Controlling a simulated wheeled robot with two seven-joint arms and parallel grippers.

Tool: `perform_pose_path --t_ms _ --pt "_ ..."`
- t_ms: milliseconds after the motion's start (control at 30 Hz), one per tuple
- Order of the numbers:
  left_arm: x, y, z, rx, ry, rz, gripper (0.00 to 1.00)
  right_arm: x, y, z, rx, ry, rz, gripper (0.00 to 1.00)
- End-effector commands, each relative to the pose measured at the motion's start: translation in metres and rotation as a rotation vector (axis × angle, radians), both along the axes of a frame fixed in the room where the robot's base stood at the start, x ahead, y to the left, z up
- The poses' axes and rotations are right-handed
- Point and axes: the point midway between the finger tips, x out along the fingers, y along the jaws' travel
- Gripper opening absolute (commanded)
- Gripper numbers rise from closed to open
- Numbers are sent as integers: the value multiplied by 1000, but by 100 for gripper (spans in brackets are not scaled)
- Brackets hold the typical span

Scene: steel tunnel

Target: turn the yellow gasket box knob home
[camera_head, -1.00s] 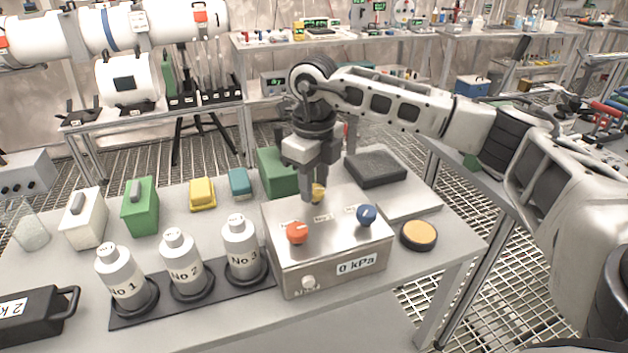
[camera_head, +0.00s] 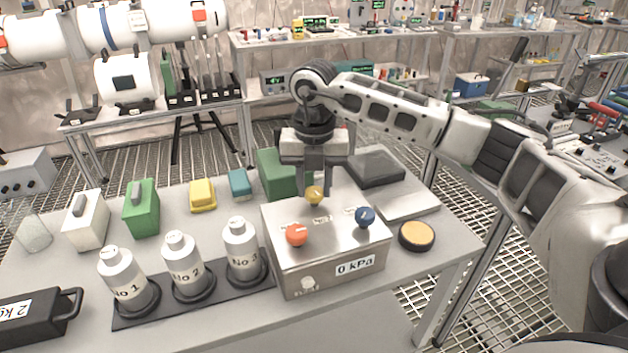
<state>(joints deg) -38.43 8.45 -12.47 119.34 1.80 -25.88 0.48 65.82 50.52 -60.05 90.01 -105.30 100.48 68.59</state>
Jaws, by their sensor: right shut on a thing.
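The gasket box (camera_head: 320,262) is a steel box on the near table with a "0 kPa" label on its front. The yellow knob (camera_head: 314,196) is at the back of its top face, behind the orange-red knob (camera_head: 297,235) and the blue knob (camera_head: 365,216). My right gripper (camera_head: 318,187) points down over the yellow knob and is shut on it, with its fingers showing at the knob's back. The fingers' exact contact is partly hidden. My left gripper is not in view.
Bottles No 1 to No 3 (camera_head: 186,268) stand on a black strip left of the box. A green block (camera_head: 274,174) and a dark pad (camera_head: 375,166) lie behind it. A round yellow-topped disc (camera_head: 417,236) is to its right.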

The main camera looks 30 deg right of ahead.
Motion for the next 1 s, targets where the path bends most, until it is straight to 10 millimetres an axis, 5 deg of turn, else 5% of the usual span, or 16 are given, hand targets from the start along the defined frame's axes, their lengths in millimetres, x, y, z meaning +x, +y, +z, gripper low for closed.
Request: perform_pose_path --t_ms 1000 --pt "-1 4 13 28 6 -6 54 -1 -2 3 -1 -5 -905 9"
